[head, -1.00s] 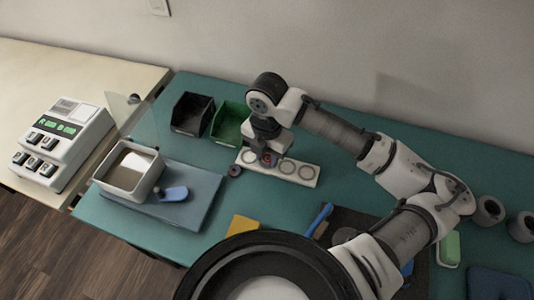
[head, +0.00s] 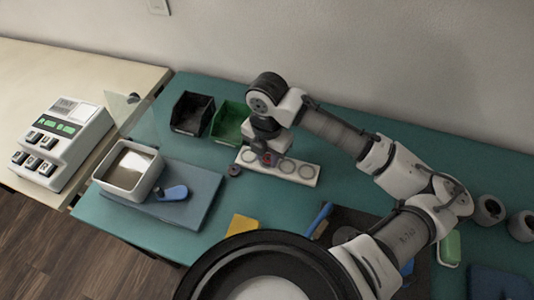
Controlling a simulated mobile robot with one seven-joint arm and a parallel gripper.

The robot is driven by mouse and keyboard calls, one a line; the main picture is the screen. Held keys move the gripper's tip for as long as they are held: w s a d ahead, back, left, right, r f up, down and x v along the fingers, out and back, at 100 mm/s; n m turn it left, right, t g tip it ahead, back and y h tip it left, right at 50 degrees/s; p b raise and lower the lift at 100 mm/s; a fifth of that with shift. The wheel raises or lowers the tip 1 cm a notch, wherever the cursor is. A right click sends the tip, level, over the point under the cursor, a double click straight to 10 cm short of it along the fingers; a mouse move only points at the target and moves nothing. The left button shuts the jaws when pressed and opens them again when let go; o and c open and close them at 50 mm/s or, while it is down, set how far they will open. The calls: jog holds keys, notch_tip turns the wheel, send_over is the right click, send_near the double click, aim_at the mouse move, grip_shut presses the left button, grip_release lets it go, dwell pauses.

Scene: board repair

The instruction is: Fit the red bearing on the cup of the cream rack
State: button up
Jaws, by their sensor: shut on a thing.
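The cream rack (head: 312,181) lies on the teal table, a flat strip with a row of round cups. Two ring-shaped cups (head: 287,166) show clear to the right of my gripper. The red bearing (head: 267,159) is at the tip of my gripper (head: 266,151), over the left part of the rack. My gripper points down and is shut on the bearing. The fingers are small and dark here, and I cannot tell whether the bearing touches the rack. A small dark ring (head: 235,170) with a reddish centre lies at the rack's left end.
A black bin (head: 192,114) and a green bin (head: 230,120) stand behind left. A yellow block (head: 243,228) lies in front. Bare table lies between mat and rack.

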jog(key=shift+f, duration=0.2)
jog(key=o, duration=0.9)
jog(key=shift+f, duration=0.1)
jog(key=shift+s, duration=0.1)
jog(key=shift+d, duration=0.1)
jog(key=c, duration=0.3)
